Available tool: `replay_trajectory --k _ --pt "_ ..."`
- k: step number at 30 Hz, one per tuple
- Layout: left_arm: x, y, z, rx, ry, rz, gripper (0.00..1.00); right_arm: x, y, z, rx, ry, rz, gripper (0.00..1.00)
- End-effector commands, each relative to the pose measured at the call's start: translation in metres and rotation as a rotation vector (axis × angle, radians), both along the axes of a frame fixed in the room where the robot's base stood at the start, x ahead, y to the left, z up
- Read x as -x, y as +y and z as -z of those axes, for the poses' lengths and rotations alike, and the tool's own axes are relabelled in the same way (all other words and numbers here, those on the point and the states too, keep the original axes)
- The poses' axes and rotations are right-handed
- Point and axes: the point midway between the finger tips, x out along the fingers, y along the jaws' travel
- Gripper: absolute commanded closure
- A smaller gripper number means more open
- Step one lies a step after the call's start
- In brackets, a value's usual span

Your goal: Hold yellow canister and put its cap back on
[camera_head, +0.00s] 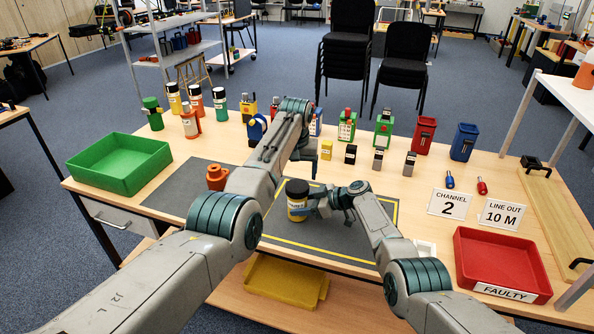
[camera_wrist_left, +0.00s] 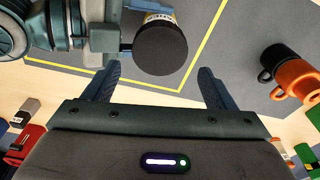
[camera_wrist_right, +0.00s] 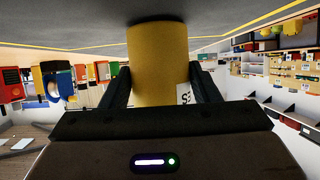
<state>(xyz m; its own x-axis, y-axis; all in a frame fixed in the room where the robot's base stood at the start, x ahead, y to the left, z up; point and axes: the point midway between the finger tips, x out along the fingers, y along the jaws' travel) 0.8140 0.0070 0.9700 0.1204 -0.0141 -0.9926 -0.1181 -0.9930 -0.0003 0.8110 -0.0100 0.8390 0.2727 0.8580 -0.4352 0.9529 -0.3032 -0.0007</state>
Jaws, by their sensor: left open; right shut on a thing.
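The yellow canister (camera_head: 298,210) stands on the dark mat inside a yellow outline. Its black cap (camera_head: 296,188) is on its top; I cannot tell whether it is fully seated. My right gripper (camera_head: 312,206) is shut on the canister's body from the right. In the right wrist view the yellow canister (camera_wrist_right: 160,60) fills the space between the fingers, with a white label partly showing. My left gripper (camera_head: 303,152) is open and empty behind and above the canister. In the left wrist view the black cap (camera_wrist_left: 160,50) lies just beyond the open fingertips, apart from them.
An orange mug (camera_head: 217,177) stands on the mat; a black mug (camera_wrist_left: 280,60) is beside it in the left wrist view. A green tray (camera_head: 120,163) is at the left, a red tray (camera_head: 500,262) at the right. Several containers line the table's back.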

Motion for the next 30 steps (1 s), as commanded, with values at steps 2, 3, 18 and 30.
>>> replay_trajectory --k 2,3,18,30 --pt "0.0 0.0 0.003 0.0 0.001 0.0 0.22 0.0 0.0 -0.001 -0.001 -0.001 0.0 0.72" --pt "0.0 0.0 0.004 0.0 0.001 0.0 0.22 0.0 0.0 -0.001 -0.001 -0.001 0.0 0.72" --pt "0.0 0.0 0.025 0.0 0.001 0.0 0.22 0.0 0.0 -0.001 -0.001 -0.001 0.0 0.72" --pt "0.0 0.0 0.041 -0.001 0.001 -0.001 0.22 0.0 0.0 -0.001 -0.001 -0.002 -0.001 0.72"
